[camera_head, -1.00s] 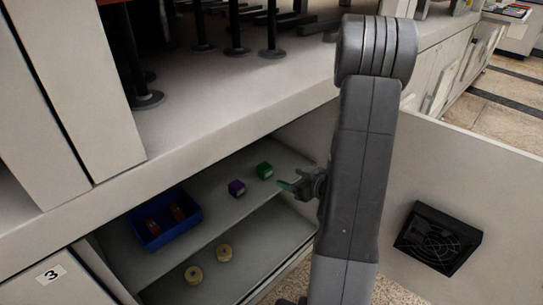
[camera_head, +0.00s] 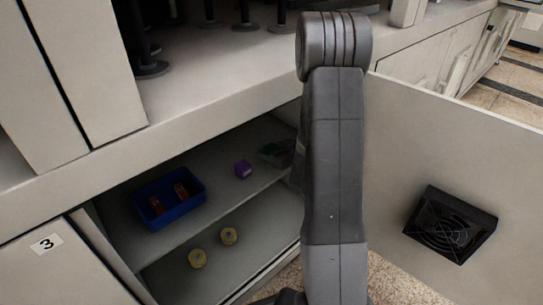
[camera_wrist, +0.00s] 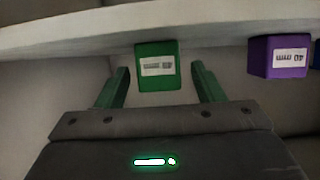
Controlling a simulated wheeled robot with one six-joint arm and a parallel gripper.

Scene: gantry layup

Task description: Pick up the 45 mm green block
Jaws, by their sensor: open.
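The green block (camera_wrist: 158,68) shows in the wrist view with a white label on its face. It sits on a cabinet shelf and appears between the two green-tipped fingers of my gripper (camera_wrist: 159,88). The fingers are apart, with a gap on each side of the block. In the head view my gripper (camera_head: 278,154) is inside the cabinet at the right end of the upper shelf. There the block is hard to tell from the fingers, and my arm hides part of that area.
A purple block (camera_head: 243,169), labelled 40 mm in the wrist view (camera_wrist: 279,57), stands beside the green one. A blue bin (camera_head: 172,220) with red items is further left. The open door (camera_head: 440,145) is right of my arm.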

